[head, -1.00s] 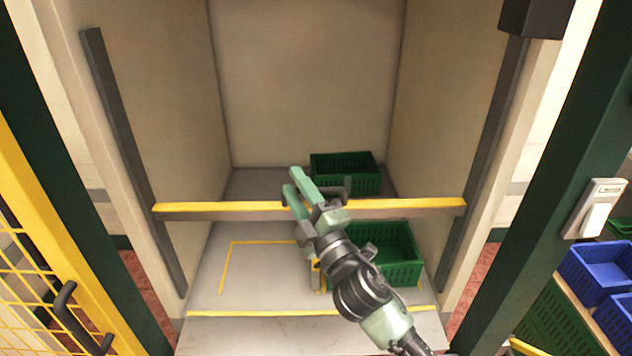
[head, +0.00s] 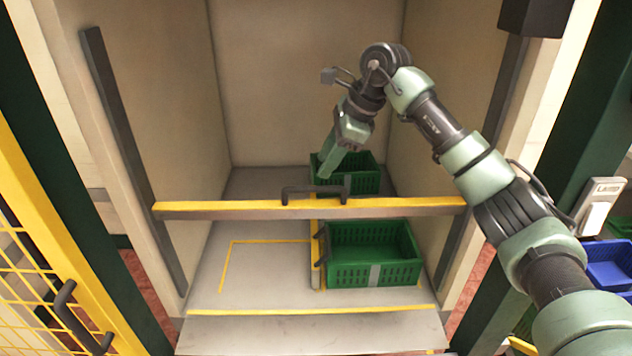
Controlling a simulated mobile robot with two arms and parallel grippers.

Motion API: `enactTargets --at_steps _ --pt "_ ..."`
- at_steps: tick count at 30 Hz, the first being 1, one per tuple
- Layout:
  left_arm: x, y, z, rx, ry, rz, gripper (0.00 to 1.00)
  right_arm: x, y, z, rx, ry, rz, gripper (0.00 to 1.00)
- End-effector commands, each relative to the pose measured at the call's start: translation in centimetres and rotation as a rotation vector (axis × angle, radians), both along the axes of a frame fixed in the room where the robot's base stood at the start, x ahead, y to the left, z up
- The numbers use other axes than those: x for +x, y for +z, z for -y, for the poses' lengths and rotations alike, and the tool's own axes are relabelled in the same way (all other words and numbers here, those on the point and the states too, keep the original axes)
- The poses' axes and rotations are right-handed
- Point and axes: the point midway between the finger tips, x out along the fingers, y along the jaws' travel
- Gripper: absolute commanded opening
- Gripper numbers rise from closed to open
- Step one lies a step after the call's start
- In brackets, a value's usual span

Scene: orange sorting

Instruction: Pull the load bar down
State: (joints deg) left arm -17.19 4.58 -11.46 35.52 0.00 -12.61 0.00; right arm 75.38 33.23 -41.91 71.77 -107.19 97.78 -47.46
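The load bar (head: 400,208) is a yellow-topped grey beam that runs level across the opening of the bay. A dark handle (head: 314,191) stands up from its middle. My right arm reaches in from the right, over the bar. My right gripper (head: 326,174) points down, just above and behind the handle, apart from the bar as far as I can see. Its fingers overlap in this view, so whether they are open does not show. My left gripper is not in view.
A green crate (head: 372,284) stands on the bay floor in front of the bar line, and another (head: 372,182) stands further back, partly behind my gripper. The floor at left (head: 265,268) is clear inside yellow lines. Dark rails (head: 125,150) flank the opening.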

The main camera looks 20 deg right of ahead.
Motion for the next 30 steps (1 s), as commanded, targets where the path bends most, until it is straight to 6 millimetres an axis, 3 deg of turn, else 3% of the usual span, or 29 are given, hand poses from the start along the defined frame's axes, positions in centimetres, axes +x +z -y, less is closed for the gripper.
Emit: enactTargets --at_steps 3,18,28,30 --pt "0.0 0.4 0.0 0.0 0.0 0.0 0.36 0.1 -0.4 0.5 -0.026 -0.005 -0.011 0.36" --pt "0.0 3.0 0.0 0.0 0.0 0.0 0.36 1.9 -6.4 -1.8 -0.02 -0.004 -0.011 0.36" --pt "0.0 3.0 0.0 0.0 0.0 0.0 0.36 2.0 -7.0 -1.9 -0.021 -0.005 -0.008 0.36" --pt "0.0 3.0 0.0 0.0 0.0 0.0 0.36 2.0 -6.9 -1.9 -0.021 -0.005 -0.008 0.17"
